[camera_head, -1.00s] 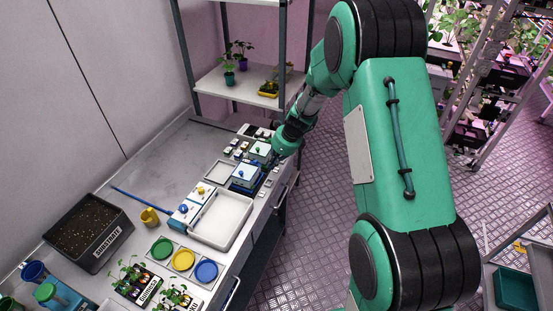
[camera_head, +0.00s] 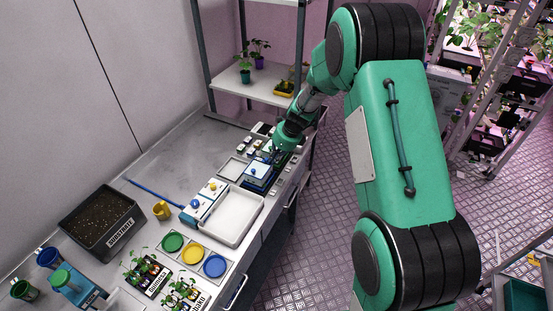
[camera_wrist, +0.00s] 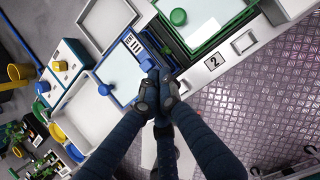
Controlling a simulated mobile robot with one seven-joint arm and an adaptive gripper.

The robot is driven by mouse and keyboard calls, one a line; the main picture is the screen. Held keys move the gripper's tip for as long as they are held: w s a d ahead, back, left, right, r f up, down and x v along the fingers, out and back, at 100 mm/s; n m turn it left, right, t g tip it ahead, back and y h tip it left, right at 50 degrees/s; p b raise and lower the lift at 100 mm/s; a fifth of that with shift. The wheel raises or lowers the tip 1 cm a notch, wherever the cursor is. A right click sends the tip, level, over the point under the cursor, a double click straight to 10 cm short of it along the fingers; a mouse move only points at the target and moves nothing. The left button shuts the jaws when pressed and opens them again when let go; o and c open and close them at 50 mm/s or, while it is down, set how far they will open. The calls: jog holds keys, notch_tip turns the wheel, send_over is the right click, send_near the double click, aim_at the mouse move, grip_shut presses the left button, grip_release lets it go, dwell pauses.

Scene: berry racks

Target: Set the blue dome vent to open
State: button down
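The blue dome (camera_head: 257,172), a pale clear-topped box with a blue frame, stands on the bench in the head view, partly beside my arm. The vent's setting cannot be read.
A green-framed dome (camera_wrist: 212,26) with a green knob stands close beside, next to a "2" label (camera_wrist: 243,64). A white tray (camera_head: 233,216), yellow cup (camera_head: 161,210) and dark soil bin (camera_head: 105,222) are on the bench. Open floor lies right of the bench.

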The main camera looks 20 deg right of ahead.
jog(key=shift+w+a+p, duration=0.65)
jog(key=shift+w+a, duration=0.4)
jog(key=shift+d, duration=0.1)
jog(key=shift+s+d, duration=0.3)
jog(key=shift+s, duration=0.05)
jog(key=s+d+f+p+v, duration=0.1)
jog(key=v, duration=1)
jog(key=shift+s+d, duration=0.3)
jog(key=shift+s, duration=0.1)
jog(key=shift+r, duration=0.1)
